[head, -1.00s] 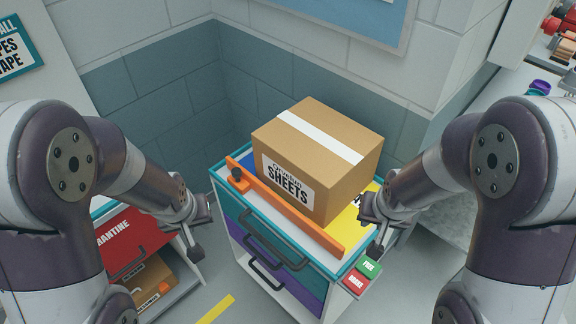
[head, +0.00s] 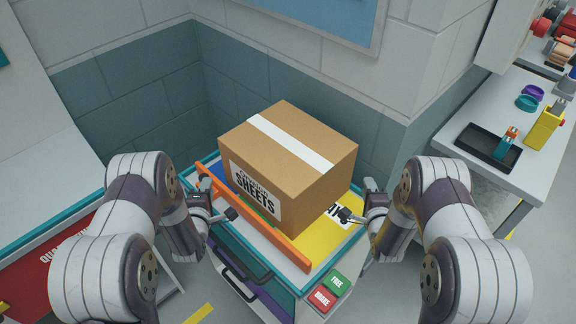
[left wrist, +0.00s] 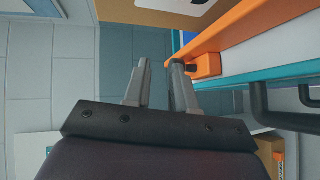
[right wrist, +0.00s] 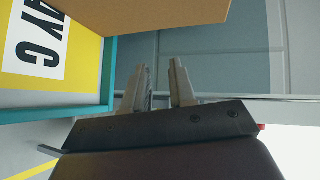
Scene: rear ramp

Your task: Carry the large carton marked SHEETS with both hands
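The large brown carton (head: 312,180) marked SHEETS, with a white tape strip on top, sits on the teal-edged cart (head: 335,262) in the head view. Its side fills the top of the left wrist view (left wrist: 165,18) and the right wrist view (right wrist: 150,12). My left gripper (head: 228,214) is near the carton's labelled front, by the orange bar. In its wrist view the fingers (left wrist: 160,65) are apart and empty. My right gripper (head: 347,214) is beside the carton's right side, over the yellow area. Its fingers (right wrist: 158,66) are apart and empty. Neither appears to touch the carton.
An orange bar (head: 285,246) runs along the cart's front edge, before the carton. FREE (head: 337,283) and BUSY-like red (head: 321,299) tags hang at the front corner. Walls stand close behind. A table (head: 500,175) with a black tray is at right; a red QUARANTINE panel is at left.

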